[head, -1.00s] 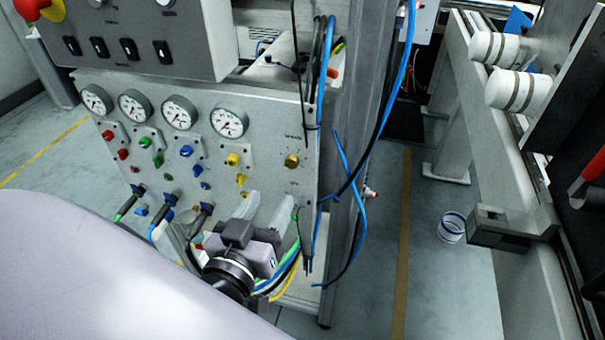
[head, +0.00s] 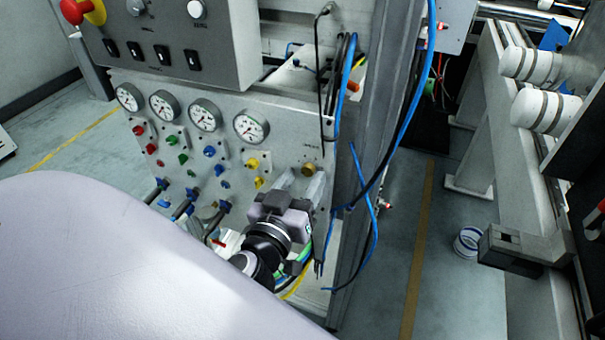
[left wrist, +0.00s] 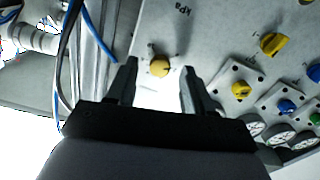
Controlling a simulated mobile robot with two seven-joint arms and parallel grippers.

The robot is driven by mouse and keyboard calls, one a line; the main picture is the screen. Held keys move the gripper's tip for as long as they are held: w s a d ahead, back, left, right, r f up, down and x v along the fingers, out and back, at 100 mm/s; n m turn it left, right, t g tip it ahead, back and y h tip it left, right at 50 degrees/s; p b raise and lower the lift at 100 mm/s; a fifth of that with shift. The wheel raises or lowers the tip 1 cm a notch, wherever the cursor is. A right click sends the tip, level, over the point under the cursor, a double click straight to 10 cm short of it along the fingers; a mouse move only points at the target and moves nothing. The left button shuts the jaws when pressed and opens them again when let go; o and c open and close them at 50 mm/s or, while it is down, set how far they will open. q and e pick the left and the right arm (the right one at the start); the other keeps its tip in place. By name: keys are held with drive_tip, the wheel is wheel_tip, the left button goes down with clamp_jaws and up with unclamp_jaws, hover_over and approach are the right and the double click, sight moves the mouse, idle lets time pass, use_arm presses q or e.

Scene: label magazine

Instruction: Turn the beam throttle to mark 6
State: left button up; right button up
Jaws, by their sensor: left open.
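A round brass knob (head: 309,169) sits at the right of the grey gauge panel (head: 290,140), apart from the coloured knobs. Its label is too small to read, so I cannot confirm it is the beam throttle. My left gripper (head: 301,181) is open and empty, its fingertips just below the knob in the head view. In the left wrist view the brass knob (left wrist: 159,66) shows between the two spread fingers (left wrist: 158,68), with a dark pointer line on its face. I cannot see contact. My right gripper is not in view.
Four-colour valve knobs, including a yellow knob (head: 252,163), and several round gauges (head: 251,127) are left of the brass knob. Blue and black cables (head: 362,190) hang along the post on the right. Hoses plug in below. A switch box (head: 170,40) overhangs the panel.

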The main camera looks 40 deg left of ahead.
use_arm(q)
drive_tip(key=shift+w+a, duration=0.1)
drive_tip(key=shift+w, duration=0.3)
clamp_jaws()
